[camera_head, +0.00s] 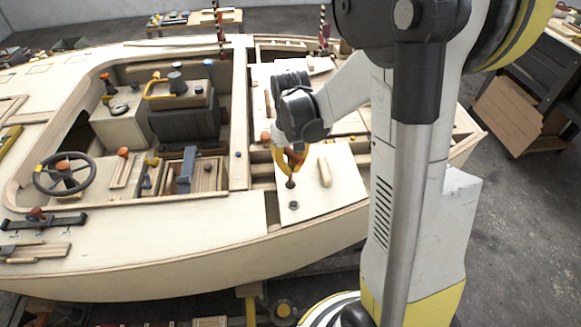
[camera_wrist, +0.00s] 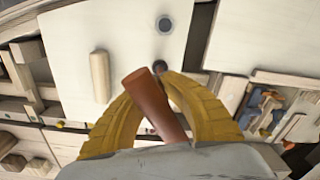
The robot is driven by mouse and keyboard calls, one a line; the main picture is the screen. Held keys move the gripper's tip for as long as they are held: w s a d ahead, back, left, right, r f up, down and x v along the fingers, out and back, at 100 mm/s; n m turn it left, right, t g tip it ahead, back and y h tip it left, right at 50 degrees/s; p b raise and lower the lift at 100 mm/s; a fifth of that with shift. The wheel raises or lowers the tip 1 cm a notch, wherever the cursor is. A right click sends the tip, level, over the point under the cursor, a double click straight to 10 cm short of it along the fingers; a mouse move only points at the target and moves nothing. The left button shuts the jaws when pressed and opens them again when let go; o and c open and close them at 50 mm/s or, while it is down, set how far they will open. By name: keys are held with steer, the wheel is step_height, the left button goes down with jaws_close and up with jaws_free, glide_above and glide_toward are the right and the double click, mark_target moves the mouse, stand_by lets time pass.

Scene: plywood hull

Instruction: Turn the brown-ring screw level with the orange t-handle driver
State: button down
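My gripper (camera_head: 290,163) is over the pale hatch panel (camera_head: 343,188) on the hull's right part. Its yellow fingers are closed around the orange-brown t-handle driver (camera_head: 296,157). In the wrist view the driver's handle (camera_wrist: 155,105) lies slanted between the fingers (camera_wrist: 150,85). A dark round screw spot (camera_wrist: 160,67) shows just beyond the fingertips, and in the head view (camera_head: 291,184) it is under the driver. Its ring colour and the driver tip's contact with it are unclear. Another screw with a grey ring (camera_wrist: 165,24) stands apart on the panel, nearer the hull's edge (camera_head: 294,205).
A light wooden block (camera_head: 325,171) lies on the panel beside my gripper. To the left are a steering wheel (camera_head: 65,174), a dark seat box (camera_head: 185,120) and small wooden racks. Open compartments border the panel. The panel's outer part is mostly clear.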

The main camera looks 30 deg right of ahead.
steer(key=shift+r+p, duration=0.3)
steer(key=shift+r, duration=0.2)
